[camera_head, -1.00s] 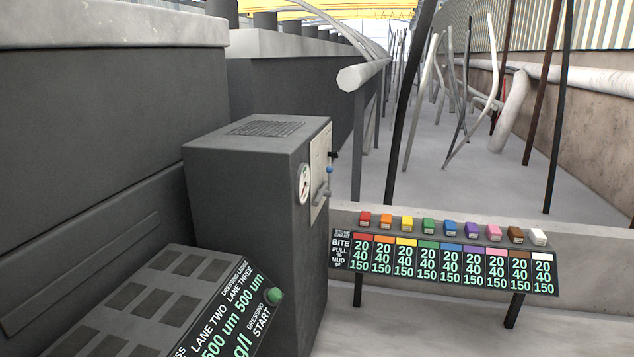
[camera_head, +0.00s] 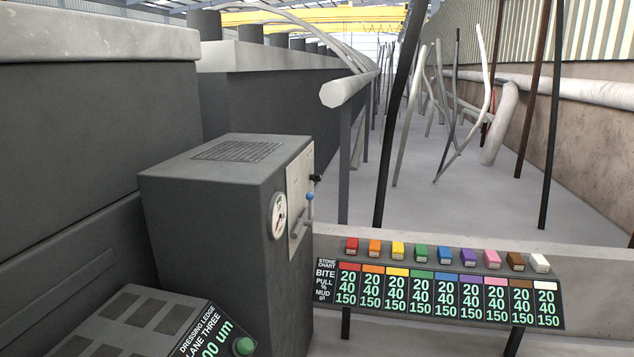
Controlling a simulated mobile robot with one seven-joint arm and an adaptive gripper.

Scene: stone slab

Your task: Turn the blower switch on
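A dark grey box cabinet (camera_head: 215,230) stands left of centre in the head view, with a vent grille on top. Its right-hand face carries a round white gauge (camera_head: 278,216) and a pale plate (camera_head: 298,200). I see the plate at a steep angle, and no label marks a blower switch. My gripper is not in view.
A dressing ledge panel with a green button (camera_head: 243,346) is at lower left. A stone chart rack (camera_head: 430,290) with several coloured blocks stands at right. Behind it runs a low wall (camera_head: 590,275), then open floor with leaning poles. Large grey blocks (camera_head: 80,130) fill the left.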

